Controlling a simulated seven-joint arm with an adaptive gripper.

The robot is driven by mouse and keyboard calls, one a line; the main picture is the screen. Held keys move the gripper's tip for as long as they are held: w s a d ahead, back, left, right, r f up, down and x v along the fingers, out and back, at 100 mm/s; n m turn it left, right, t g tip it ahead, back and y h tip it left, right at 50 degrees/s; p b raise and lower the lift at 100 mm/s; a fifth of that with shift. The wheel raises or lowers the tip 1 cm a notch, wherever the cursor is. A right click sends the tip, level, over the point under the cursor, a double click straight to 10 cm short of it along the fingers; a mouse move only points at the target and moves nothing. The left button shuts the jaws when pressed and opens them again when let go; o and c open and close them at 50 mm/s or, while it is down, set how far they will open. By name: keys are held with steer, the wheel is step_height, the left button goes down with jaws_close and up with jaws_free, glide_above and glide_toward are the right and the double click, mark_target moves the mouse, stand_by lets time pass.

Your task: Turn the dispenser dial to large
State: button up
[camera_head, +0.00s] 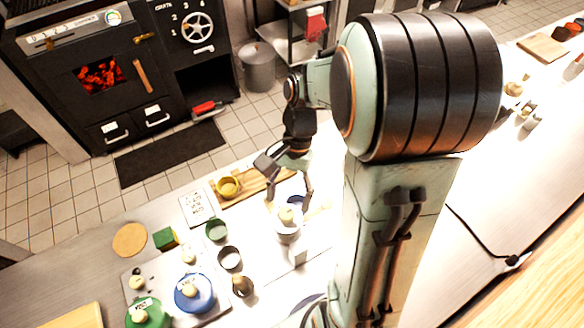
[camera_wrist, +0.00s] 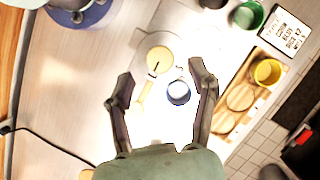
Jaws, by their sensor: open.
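The dispenser (camera_head: 287,232) is a white, rounded body standing on the bright counter below my gripper. Its tan round dial (camera_wrist: 157,61) faces up and has a short dark mark; the dial also shows in the head view (camera_head: 286,214). A tan lever-like piece extends from beside the dial in the wrist view. I cannot read any size label. A blue-rimmed cup (camera_wrist: 179,92) stands close beside the dispenser. My gripper (camera_wrist: 161,74) is open and empty, pointing down, with its fingers spread either side of the dial and cup in the wrist view. I cannot tell the remaining height above the dial.
A wooden tray (camera_wrist: 243,92) with a yellow cup (camera_wrist: 267,72) lies beside the dispenser. A written card (camera_wrist: 285,31) and a green cup (camera_wrist: 249,15) stand nearby. Several lidded jars, including a blue one (camera_head: 195,294), crowd the front left. A black oven (camera_head: 110,75) is across the aisle.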

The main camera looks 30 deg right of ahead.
steer(key=v, duration=0.8)
steer(key=shift+d+r, duration=0.15)
steer(key=shift+r, duration=0.2)
steer(key=shift+w, duration=0.1)
steer(key=s+a+r+n+t+h, duration=0.2)
steer(key=s+a+r+n, duration=0.3)
steer(key=a, duration=0.4)
steer(key=s+f+n, duration=0.5)
steer(key=s+f, duration=0.1)
steer(key=s, duration=0.1)
steer(key=shift+f+n+t, duration=0.35)
steer(key=shift+n+t, duration=0.05)
steer(key=shift+d, duration=0.1)
